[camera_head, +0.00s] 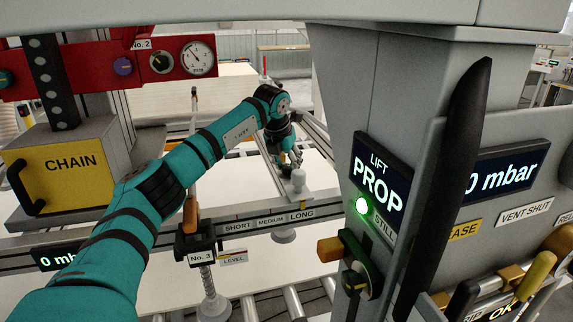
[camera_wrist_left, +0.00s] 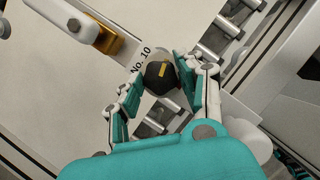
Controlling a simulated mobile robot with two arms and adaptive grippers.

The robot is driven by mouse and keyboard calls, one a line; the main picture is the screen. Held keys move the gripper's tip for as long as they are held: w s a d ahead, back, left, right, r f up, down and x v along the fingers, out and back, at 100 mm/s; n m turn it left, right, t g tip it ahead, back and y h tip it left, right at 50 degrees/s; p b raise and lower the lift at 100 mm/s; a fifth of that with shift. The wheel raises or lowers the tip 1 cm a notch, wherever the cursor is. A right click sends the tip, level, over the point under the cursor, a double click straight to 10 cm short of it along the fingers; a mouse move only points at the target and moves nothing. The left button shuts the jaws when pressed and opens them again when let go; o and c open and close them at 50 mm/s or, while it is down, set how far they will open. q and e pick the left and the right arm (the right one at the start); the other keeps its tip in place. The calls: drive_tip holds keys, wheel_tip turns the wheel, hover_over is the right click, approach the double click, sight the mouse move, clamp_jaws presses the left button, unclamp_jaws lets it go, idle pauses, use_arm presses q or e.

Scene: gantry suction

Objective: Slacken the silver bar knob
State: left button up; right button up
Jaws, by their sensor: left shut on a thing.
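In the left wrist view the fingers (camera_wrist_left: 158,85) are closed around a dark rounded knob (camera_wrist_left: 161,73) with a yellow mark, beside a "No. 10" label. The held knob looks dark, not silver. In the head view it is hidden by the gripper and wrist. I cannot tell which bar it sits on. My right gripper is not in view.
The rail (camera_head: 250,225) reads SHORT, MEDIUM, LONG. A No. 3 clamp (camera_head: 197,241) with a suction cup (camera_head: 215,305) hangs nearer. A control panel (camera_head: 500,175) stands on the right, with a green lamp (camera_head: 362,206).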

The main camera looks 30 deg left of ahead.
use_arm(q)
drive_tip(key=o, duration=1.2)
drive_tip(key=shift+c, duration=0.2)
drive_tip(key=v, duration=1.2)
